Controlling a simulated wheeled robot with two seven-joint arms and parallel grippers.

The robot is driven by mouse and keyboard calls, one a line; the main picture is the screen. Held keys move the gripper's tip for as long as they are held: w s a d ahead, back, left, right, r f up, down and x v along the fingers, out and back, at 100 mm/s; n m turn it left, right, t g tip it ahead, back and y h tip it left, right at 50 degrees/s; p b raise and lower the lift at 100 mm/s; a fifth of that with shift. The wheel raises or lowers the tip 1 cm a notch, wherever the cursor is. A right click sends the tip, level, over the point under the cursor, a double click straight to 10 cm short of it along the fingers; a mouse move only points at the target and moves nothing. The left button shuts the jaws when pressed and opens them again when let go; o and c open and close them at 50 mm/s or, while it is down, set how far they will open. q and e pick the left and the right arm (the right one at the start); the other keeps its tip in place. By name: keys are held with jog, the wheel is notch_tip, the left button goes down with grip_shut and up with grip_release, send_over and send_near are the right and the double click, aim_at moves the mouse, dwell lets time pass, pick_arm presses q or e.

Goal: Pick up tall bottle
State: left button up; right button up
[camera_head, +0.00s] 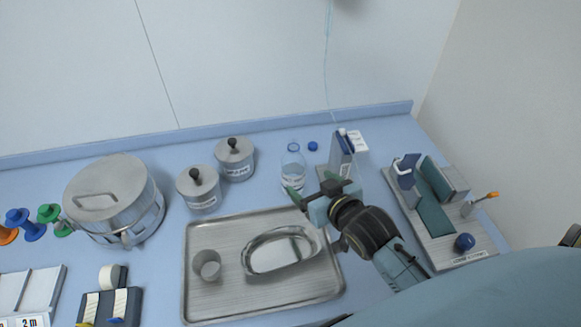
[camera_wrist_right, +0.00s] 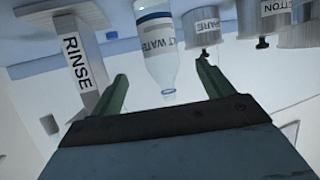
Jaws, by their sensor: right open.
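The tall bottle (camera_head: 292,165) is clear, with a white label, and stands upright on the blue counter behind the metal tray. In the right wrist view, which is upside down, the bottle (camera_wrist_right: 160,65) shows a label reading partly "WATER" and an uncapped-looking neck. My right gripper (camera_head: 312,191) is open and empty, just in front of the bottle's lower part in the head view. In the wrist view its two green fingers (camera_wrist_right: 162,88) frame the bottle's neck side; the fingers look short of the bottle, without visible contact. My left gripper is not in view.
A metal tray (camera_head: 210,304) holds a cup (camera_head: 207,265) and a kidney dish (camera_head: 262,260). Two lidded canisters (camera_head: 202,200) (camera_head: 235,165) stand left of the bottle. A blue cap (camera_head: 313,146) lies behind.

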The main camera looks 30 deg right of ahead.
aim_at(299, 174)
jog(key=x, duration=0.4)
jog(key=shift+w+f, duration=0.15)
jog(key=shift+w, duration=0.05)
jog(key=shift+x, duration=0.85)
jog(key=x, duration=0.3)
jog(key=shift+w+f, duration=0.1)
jog(key=shift+w, duration=0.15)
jog(key=shift+w+f, duration=0.1)
jog(key=shift+w, duration=0.15)
jog(key=c, duration=1.1)
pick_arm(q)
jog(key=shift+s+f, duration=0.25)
pick_arm(e)
jog(key=shift+c, duration=0.5)
